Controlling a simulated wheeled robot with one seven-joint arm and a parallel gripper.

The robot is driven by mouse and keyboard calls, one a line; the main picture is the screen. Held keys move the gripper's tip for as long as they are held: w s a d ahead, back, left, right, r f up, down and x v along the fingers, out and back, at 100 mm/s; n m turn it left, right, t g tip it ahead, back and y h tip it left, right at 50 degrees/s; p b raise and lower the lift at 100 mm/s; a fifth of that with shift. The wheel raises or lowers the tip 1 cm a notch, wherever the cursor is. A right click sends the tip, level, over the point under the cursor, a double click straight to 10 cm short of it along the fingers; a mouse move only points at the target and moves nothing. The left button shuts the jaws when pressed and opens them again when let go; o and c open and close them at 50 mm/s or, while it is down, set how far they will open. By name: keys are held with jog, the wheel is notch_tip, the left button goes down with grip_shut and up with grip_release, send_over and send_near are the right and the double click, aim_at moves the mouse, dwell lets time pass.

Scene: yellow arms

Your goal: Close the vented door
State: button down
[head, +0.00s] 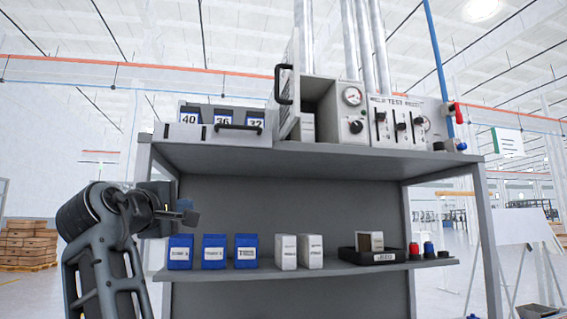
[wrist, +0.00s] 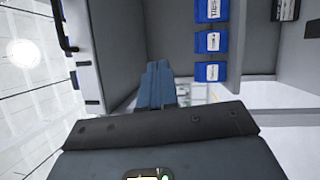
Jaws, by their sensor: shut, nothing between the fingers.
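The vented door (head: 288,88) stands open on the left side of a white cabinet on the top shelf, swung toward the front and seen nearly edge-on. It has a black handle (head: 284,85). The cabinet opening (head: 319,97) beside it is exposed, with a white box partly visible inside. My gripper (head: 188,212) is at the left, below the top shelf's level, apart from the door. In the wrist view its blue fingers (wrist: 155,85) are together and hold nothing. The door's vents cannot be made out clearly.
The top shelf (head: 340,160) also holds a drawer unit (head: 208,133) left of the door and a control panel (head: 398,123) at right. The lower shelf (head: 330,269) carries blue packs (head: 213,251), white boxes (head: 285,252) and a black tray (head: 380,256). A shelf post stands near my arm.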

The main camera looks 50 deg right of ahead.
jog(key=s+d+r+m+g+h, duration=0.1)
jog(key=s+r+m+g, duration=0.1)
jog(key=s+r, duration=0.45)
jog(key=s+d+r+m+g, duration=0.1)
jog(key=s+r+g, duration=0.2)
jog(key=r, duration=0.7)
jog(key=s+r+m+g+h, duration=0.15)
jog(key=s+r, duration=0.25)
jog(key=r, duration=0.5)
jog(key=p, duration=0.3)
send_near(293, 101)
jog(key=shift+m+g+y, duration=0.25)
jog(key=shift+m+y, duration=0.1)
jog(key=shift+y, duration=0.1)
jog(key=w+d, duration=0.1)
jog(key=w+d+r, duration=0.1)
jog(key=w, duration=0.1)
jog(key=shift+w+d, duration=0.1)
jog(key=shift+d, duration=0.05)
jog(key=shift+s+d+f+p, duration=0.1)
jog(key=shift+s+d+p, duration=0.1)
jog(key=shift+s+d, duration=0.35)
jog(key=shift+s+d+f+p, duration=0.15)
jog(key=shift+s+d, duration=0.2)
jog(key=shift+d, duration=0.35)
jog(key=shift+s+d, duration=0.25)
jog(key=shift+d, duration=0.05)
jog(key=shift+d, duration=0.1)
